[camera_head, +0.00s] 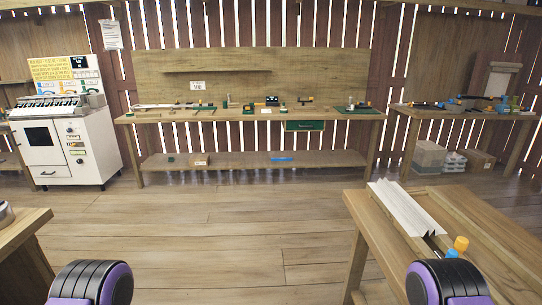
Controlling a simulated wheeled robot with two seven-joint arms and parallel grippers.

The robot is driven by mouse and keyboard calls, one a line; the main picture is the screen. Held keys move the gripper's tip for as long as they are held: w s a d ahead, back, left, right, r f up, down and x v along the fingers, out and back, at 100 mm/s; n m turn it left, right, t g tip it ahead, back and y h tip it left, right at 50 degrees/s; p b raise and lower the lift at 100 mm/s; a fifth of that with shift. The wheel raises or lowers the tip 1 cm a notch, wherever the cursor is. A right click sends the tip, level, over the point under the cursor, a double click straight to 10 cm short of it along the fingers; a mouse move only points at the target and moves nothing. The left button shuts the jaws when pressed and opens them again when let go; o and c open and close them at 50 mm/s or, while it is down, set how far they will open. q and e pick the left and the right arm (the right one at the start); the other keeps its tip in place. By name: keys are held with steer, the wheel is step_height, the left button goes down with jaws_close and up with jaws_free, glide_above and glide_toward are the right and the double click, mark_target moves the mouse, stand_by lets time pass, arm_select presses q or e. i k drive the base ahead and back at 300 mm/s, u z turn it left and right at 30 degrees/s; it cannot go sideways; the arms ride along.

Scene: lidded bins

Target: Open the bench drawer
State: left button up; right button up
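A long wooden bench (220,119) stands across the room against the back wall. A small green drawer (304,126) sits under the bench top, right of the middle. Its front looks flush with the bench, so it appears closed. My two arms show only as black and purple rounded parts at the bottom left and bottom right edges. Neither gripper is in view, and both arm parts are far from the drawer.
Wooden floor (215,225) lies open between me and the bench. A wooden table (357,232) with white folded sheets (402,208) stands near right, another table edge (22,226) near left. A white cabinet machine (68,148) stands far left, a side bench (463,114) far right.

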mark_target(300, 124)
steer(key=u, duration=0.15)
steer(key=i, duration=2.55)
steer(key=z, duration=0.5)
steer(key=i, duration=2.45)
steer(key=z, duration=0.5)
